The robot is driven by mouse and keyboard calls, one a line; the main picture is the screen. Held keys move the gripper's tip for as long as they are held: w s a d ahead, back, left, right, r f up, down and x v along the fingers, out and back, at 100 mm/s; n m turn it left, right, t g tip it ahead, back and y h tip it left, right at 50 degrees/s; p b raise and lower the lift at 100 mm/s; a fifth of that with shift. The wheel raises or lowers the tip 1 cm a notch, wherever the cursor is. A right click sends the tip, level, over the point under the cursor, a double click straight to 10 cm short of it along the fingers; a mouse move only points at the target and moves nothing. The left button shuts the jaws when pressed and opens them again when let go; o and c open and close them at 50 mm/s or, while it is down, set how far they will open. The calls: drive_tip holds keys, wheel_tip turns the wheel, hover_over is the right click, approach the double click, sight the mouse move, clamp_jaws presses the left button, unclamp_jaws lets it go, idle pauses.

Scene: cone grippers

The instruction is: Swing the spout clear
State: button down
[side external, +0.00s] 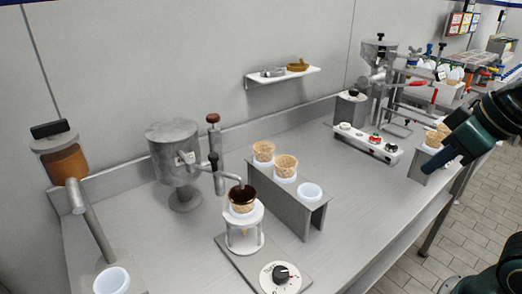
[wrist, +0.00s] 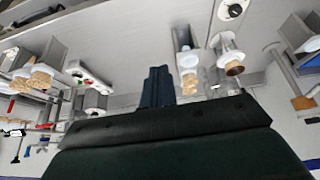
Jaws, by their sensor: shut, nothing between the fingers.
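The spout (side external: 228,177) is a grey tube reaching right from a round metal tank (side external: 173,150). Its tip is over a cone with dark filling (side external: 242,200), which stands in a white ring holder (side external: 243,218). The dark-filled cone also shows in the wrist view (wrist: 233,68), where the picture is upside down. My gripper (side external: 431,172) is at the right side, far from the spout, pointing down and left. In the wrist view its blue fingers (wrist: 157,80) are together and empty. The spout's details are too small to tell in the wrist view.
A metal rack (side external: 305,203) holds two cones and an empty white cup right of the spout. A white panel with buttons (side external: 368,144) and another dispenser (side external: 378,60) stand farther right. A brown-filled jar (side external: 65,163) is at left. Bare counter lies between rack and panel.

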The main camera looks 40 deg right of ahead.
drive_tip(key=w+a+r+n, duration=0.1)
drive_tip(key=w+a+r, duration=0.15)
drive_tip(key=w, duration=0.25)
drive_tip(key=w+a+r+n+h, duration=0.1)
drive_tip(key=w+a+r, duration=0.15)
drive_tip(key=w, duration=0.35)
drive_tip(key=w+a+r+n, duration=0.1)
drive_tip(key=w+a+r, duration=0.1)
drive_tip(key=w+a, duration=0.25)
drive_tip(key=w+a+f+n, duration=0.1)
drive_tip(key=w+a, duration=0.1)
drive_tip(key=a, duration=0.8)
drive_tip(key=w+a+f+h, duration=0.1)
drive_tip(key=w+a+f, duration=0.1)
drive_tip(key=a, duration=0.9)
drive_tip(key=shift+w+a+f+n, duration=0.15)
drive_tip(key=shift+w+a+n, duration=0.2)
drive_tip(key=shift+w, duration=0.25)
drive_tip(key=shift+w+d, duration=0.1)
approach(217, 170)
wheel_tip(217, 170, down, 5)
drive_tip(key=a, duration=0.3)
drive_tip(key=shift+w+d+f, duration=0.2)
drive_tip(key=shift+w+d, duration=0.05)
drive_tip(key=shift+d, duration=0.35)
drive_tip(key=shift+w+d+f, duration=0.25)
drive_tip(key=shift+d, duration=0.35)
drive_tip(key=shift+w+d+f, duration=0.2)
drive_tip(key=shift+w+d, duration=0.05)
drive_tip(key=shift+d, duration=0.4)
